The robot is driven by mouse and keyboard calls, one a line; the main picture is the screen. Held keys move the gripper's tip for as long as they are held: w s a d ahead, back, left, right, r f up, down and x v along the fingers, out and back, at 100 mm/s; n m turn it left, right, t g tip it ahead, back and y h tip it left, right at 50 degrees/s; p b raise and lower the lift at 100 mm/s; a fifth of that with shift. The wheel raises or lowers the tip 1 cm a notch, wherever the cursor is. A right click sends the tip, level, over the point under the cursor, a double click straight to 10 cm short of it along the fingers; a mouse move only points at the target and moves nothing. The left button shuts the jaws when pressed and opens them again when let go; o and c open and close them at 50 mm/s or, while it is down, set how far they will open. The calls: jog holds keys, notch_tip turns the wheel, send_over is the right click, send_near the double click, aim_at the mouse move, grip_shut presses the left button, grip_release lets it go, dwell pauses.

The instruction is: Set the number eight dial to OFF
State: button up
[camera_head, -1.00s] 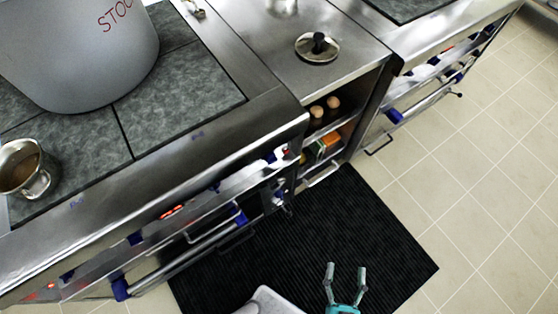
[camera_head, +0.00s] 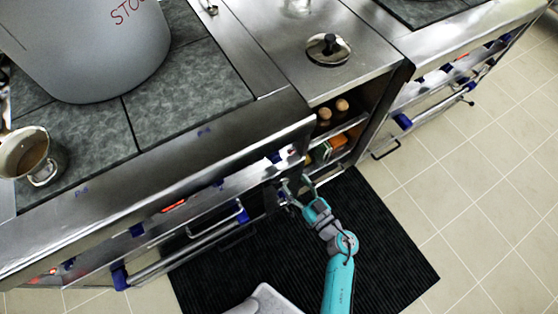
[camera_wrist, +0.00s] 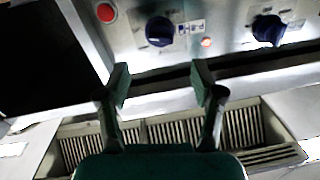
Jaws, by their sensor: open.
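My gripper (camera_head: 296,188) is open and empty in front of the stove's front panel, near its right end. In the wrist view my gripper (camera_wrist: 160,76) has its two fingertips apart, below a blue dial (camera_wrist: 160,30). That dial sits on a steel panel with a small label to its right. A second blue dial (camera_wrist: 268,29) is further right on the same panel. No contact with a dial shows.
A slotted vent (camera_wrist: 240,125) lies below. A large stockpot (camera_head: 85,45) and a small pot (camera_head: 45,165) stand on the cooktop. A dark mat (camera_head: 385,265) covers the floor.

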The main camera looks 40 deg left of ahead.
aim_at(278, 161)
jog(key=x, duration=1)
jog(key=shift+a, duration=0.15)
jog(key=shift+c, duration=0.3)
jog(key=c, duration=1.1)
